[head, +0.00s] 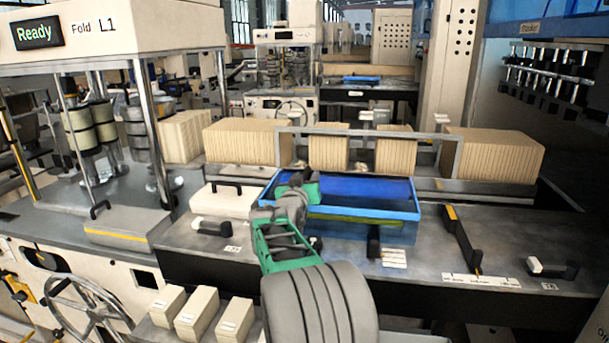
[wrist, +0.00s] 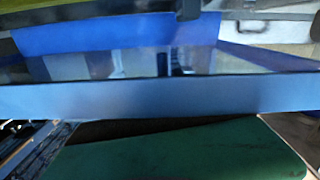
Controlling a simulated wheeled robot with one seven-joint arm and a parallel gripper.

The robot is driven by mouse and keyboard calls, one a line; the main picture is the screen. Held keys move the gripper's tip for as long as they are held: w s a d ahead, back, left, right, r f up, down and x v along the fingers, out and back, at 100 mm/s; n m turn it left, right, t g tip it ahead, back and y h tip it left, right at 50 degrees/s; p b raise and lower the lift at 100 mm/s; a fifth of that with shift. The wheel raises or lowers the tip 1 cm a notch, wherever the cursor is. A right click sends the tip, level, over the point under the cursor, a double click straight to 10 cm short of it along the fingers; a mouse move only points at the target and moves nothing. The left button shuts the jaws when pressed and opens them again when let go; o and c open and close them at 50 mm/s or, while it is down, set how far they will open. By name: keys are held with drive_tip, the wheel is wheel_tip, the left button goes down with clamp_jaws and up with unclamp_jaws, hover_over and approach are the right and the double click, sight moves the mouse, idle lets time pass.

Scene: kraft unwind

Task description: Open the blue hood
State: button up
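The blue hood (head: 392,214) sits on the machine table in the middle of the head view, a box shape with a bright blue rim and a dark blue inside or pane. A dark handle-like part (head: 374,241) stands at its front. My gripper (head: 300,190), grey and green, is at the hood's left end, over its rim. In the wrist view the hood's blue edge (wrist: 160,98) crosses the whole picture close up, with a reflecting surface behind it. A green part of mine fills the bottom. My fingertips are hidden, and I cannot tell if they touch the hood.
Stacks of kraft sheets (head: 495,153) stand behind the hood under a grey frame (head: 458,158). A cream cover (head: 223,200) with a dark handle lies to the left. A black and yellow bar (head: 460,240) is to the right. Cream blocks (head: 198,312) stand in front.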

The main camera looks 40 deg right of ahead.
drive_tip(key=a, duration=0.1)
drive_tip(key=a+r, duration=0.1)
drive_tip(key=a, duration=0.2)
drive_tip(key=shift+w+a+r, duration=0.2)
drive_tip(key=shift+w+a, duration=0.05)
drive_tip(key=shift+a, duration=0.05)
drive_tip(key=shift+d+f, duration=0.4)
drive_tip(key=shift+d, duration=0.45)
drive_tip(key=c, duration=0.3)
drive_tip(key=shift+s+a+r, duration=0.1)
drive_tip(key=shift+a+r, duration=0.05)
drive_tip(key=shift+a, duration=0.2)
drive_tip(key=c, duration=0.3)
drive_tip(key=shift+d, duration=0.1)
clamp_jaws()
